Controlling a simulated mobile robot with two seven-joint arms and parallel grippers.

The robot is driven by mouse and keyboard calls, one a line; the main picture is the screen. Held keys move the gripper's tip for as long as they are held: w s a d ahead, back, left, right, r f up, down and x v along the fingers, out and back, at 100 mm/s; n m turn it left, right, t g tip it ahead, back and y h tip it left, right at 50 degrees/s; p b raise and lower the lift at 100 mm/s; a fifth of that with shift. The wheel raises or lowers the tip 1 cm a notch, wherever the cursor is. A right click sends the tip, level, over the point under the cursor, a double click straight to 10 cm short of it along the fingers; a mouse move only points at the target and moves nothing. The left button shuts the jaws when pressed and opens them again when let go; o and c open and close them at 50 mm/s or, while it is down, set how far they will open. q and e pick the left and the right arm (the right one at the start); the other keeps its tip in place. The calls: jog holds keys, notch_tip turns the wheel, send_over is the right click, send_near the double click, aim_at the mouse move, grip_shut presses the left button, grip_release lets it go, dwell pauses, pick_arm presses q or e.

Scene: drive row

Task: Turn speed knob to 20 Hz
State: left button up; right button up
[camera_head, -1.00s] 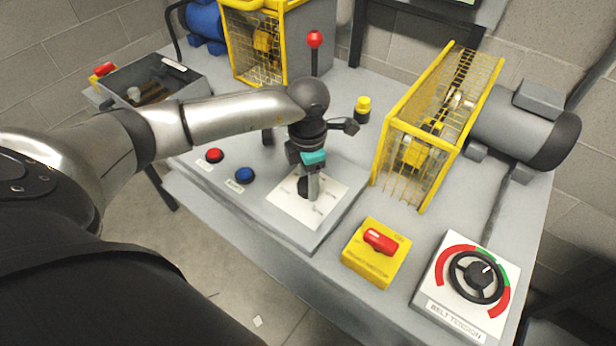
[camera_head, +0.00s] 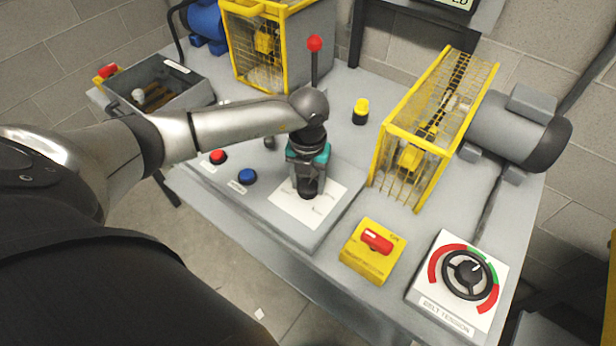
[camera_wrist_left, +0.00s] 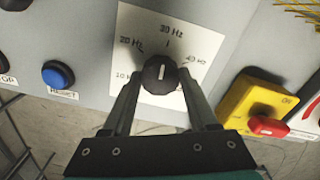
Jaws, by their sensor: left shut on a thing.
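The speed knob (camera_wrist_left: 160,73) is black and round with a white line, on a white dial plate (camera_wrist_left: 188,28) marked 10, 20, 30 and 40 Hz. In the left wrist view the line stands nearly upright, roughly toward the 30 Hz mark; its exact reading is hard to tell. My left gripper (camera_wrist_left: 161,82) is shut on the knob, one finger on each side. In the head view my left gripper (camera_head: 308,190) points down at the dial plate (camera_head: 318,208) and mostly hides the knob. My right gripper is in neither view.
A red button (camera_head: 217,157) and a blue reset button (camera_head: 247,176) sit left of the plate. A yellow box with a red switch (camera_head: 376,241) and a belt tension wheel (camera_head: 470,275) are on the right. A red-tipped lever (camera_head: 314,60) and yellow guard (camera_head: 420,150) stand behind.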

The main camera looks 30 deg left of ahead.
aim_at(308, 185)
pick_arm(q)
jog(key=n+p, duration=0.3)
jog(key=n, duration=0.2)
jog(key=shift+r+n, duration=0.1)
jog(key=shift+n, duration=0.2)
jog(key=n+p, duration=0.2)
jog(key=n, duration=0.2)
jog(key=shift+n+p, duration=0.35)
jog(key=shift+n, duration=0.05)
jog(key=o, duration=1.4)
jog(key=shift+c, duration=0.2)
notch_tip(308, 185, up, 15)
jog(key=p, duration=0.1)
